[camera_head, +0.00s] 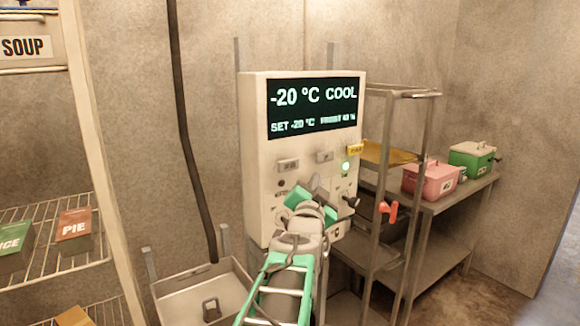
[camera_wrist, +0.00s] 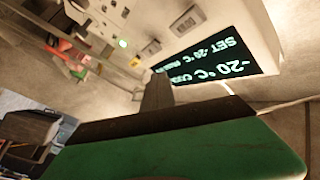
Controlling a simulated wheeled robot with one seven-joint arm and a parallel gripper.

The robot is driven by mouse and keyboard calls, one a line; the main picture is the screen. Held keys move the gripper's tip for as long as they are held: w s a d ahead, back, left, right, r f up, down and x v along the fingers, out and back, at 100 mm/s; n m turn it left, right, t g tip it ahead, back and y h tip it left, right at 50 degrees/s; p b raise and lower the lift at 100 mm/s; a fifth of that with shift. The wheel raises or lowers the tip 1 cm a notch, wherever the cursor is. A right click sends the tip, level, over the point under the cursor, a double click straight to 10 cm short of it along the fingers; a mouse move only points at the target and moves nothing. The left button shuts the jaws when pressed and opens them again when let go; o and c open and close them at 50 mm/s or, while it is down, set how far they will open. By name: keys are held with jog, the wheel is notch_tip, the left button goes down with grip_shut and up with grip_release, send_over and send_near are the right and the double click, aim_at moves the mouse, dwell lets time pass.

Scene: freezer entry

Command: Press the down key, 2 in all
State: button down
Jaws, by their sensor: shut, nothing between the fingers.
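A pale control box (camera_head: 253,170) hangs on the wall, with a dark display (camera_head: 315,106) reading "-20 °C COOL" and "SET -20 °C". Two small keys sit below it, a left key (camera_head: 288,165) and a right key (camera_head: 325,156). Their markings are too small to read, so I cannot tell which is the down key. My gripper (camera_head: 317,183) is shut and empty, in front of the box below these keys. It hides part of the lower panel. In the wrist view my shut fingertips (camera_wrist: 158,88) show near the display (camera_wrist: 208,58) and two keys (camera_wrist: 187,21); contact is not visible.
A green lamp (camera_head: 346,166), a yellow tag (camera_head: 356,149) and a dark lever (camera_head: 350,201) are on the box's right part. A metal rack (camera_head: 425,150) with a red-handled part (camera_head: 391,211) stands close right. A shelf (camera_head: 55,228) with food boxes stands left.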

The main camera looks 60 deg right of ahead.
aim_at(297, 163)
jog(key=w+d, duration=0.4)
jog(key=w, duration=0.3)
jog(key=shift+w+p, duration=0.35)
jog(key=shift+p, duration=0.05)
jog(key=shift+w+f+b, duration=0.1)
jog(key=shift+w+b, duration=0.05)
jog(key=shift+b, duration=0.2)
dwell(1.4)
jog(key=shift+w+d, duration=0.1)
jog(key=shift+w+b, duration=0.15)
jog(key=shift+b, duration=0.15)
